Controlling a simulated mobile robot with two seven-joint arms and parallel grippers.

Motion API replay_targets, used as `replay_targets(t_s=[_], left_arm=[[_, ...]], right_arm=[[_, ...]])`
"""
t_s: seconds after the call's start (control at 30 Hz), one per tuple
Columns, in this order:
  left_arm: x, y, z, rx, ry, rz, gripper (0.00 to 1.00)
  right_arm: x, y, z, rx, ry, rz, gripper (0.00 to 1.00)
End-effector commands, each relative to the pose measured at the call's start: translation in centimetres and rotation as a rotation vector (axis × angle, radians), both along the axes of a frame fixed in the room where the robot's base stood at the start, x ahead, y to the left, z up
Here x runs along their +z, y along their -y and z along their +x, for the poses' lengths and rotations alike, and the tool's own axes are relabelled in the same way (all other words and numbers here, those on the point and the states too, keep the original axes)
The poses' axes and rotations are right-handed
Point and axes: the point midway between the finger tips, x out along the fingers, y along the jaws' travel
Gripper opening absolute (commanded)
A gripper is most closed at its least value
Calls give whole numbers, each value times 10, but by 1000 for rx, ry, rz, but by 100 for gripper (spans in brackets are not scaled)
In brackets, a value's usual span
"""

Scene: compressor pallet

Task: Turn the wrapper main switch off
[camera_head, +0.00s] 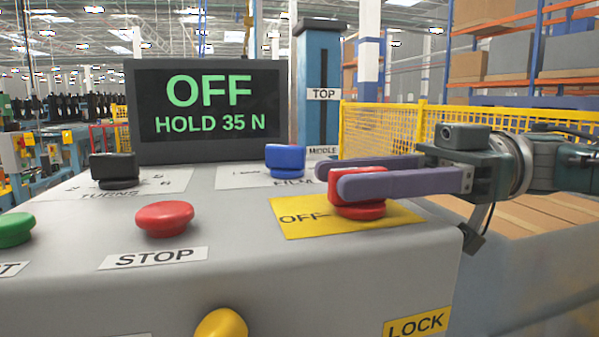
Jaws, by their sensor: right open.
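The red main switch (357,211) sits on a yellow plate (295,222) at the right of the grey control panel (245,275). The plate reads OFF to the left of the knob. My right gripper (331,178) comes in from the right with its two purple fingers level, one on each side of the knob's raised handle. The gripper is open; whether either finger touches the handle cannot be told. The near finger hides much of the handle. The display (210,105) reads OFF and HOLD 35 N. My left gripper is not in view.
A red STOP button (164,219), a black TURNS knob (113,169), a blue FILM knob (285,159) and a green button (15,230) are on the panel. A yellow knob (221,324) and a LOCK label (417,324) are on its front. Yellow fencing (385,130) stands behind.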

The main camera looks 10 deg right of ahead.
Motion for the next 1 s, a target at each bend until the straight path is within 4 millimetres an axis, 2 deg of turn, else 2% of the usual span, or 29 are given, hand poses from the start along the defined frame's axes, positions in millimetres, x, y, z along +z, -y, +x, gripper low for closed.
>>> replay_targets(t_s=[0.17, 0.4, 0.6, 0.8, 1.0], left_arm=[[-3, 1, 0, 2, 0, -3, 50], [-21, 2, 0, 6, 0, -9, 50], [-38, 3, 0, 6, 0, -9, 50], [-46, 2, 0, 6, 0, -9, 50], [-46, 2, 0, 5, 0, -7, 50]], right_arm=[[-2, 9, 1, -2, 0, -1, 49], [-4, 56, 4, -7, 2, 0, 49], [-4, 85, 6, -4, 3, -1, 49], [-1, 97, 5, 0, 1, 0, 49], [0, 99, 5, 1, 0, 0, 49]])
